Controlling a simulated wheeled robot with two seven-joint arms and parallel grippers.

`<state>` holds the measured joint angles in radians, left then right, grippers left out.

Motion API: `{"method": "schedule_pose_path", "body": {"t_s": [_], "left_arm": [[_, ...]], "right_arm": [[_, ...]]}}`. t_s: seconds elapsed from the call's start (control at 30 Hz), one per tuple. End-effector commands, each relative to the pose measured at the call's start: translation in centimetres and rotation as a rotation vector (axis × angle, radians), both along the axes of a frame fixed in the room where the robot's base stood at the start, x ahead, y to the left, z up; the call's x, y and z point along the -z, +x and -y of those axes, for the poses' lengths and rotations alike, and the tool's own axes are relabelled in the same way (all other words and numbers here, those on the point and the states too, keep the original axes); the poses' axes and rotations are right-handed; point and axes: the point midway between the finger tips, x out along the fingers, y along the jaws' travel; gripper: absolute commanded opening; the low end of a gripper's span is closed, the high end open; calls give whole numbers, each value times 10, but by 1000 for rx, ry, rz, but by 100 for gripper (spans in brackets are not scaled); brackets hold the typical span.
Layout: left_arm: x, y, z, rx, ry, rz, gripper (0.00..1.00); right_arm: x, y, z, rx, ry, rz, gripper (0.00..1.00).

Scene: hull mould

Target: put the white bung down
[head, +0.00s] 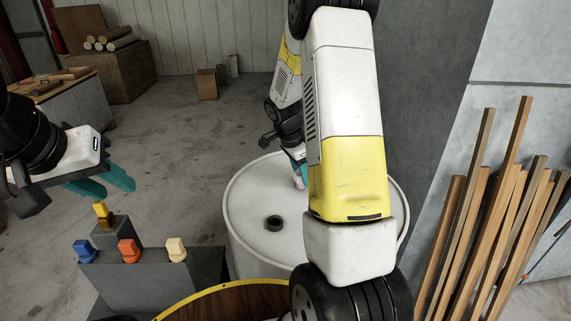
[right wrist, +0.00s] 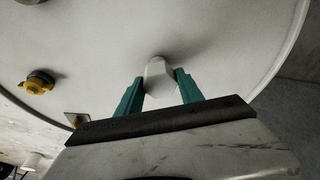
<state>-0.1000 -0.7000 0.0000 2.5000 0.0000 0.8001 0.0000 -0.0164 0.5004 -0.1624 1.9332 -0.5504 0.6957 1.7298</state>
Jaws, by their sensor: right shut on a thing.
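The white bung (right wrist: 158,78) is between the teal fingers of my right gripper (right wrist: 160,90), which is shut on it. In the right wrist view it is over the pale drum top (right wrist: 110,35); I cannot tell whether it touches. In the head view my right gripper (head: 297,157) is over the far part of the white drum (head: 250,190), partly hidden by my arm. A dark round opening (head: 274,223) shows in the drum's top. My left gripper (head: 105,187) is open and empty at the left, above the grey stand.
Blue (head: 85,251), orange (head: 129,251) and cream (head: 176,249) bungs stand on a grey stand (head: 150,285); a yellow piece (head: 102,212) sits on its raised block. Timber lengths (head: 490,215) lean at the right.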

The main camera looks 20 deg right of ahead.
Motion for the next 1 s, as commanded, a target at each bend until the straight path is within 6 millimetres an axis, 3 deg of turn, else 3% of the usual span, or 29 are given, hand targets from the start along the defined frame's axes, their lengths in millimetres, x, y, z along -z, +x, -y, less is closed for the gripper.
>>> {"method": "schedule_pose_path", "body": {"t_s": [0.1,0.13,0.23,0.67,1.0], "left_arm": [[0,0,0,0,0,0,36],[0,0,0,0,0,0,36],[0,0,0,0,0,0,36],[0,0,0,0,0,0,36],[0,0,0,0,0,0,36]], "right_arm": [[2,0,0,0,0,0,4],[3,0,0,0,0,0,46],[2,0,0,0,0,0,66],[-6,0,-1,-1,-1,2,66],[-72,-1,-20,-2,0,6,66]]}}
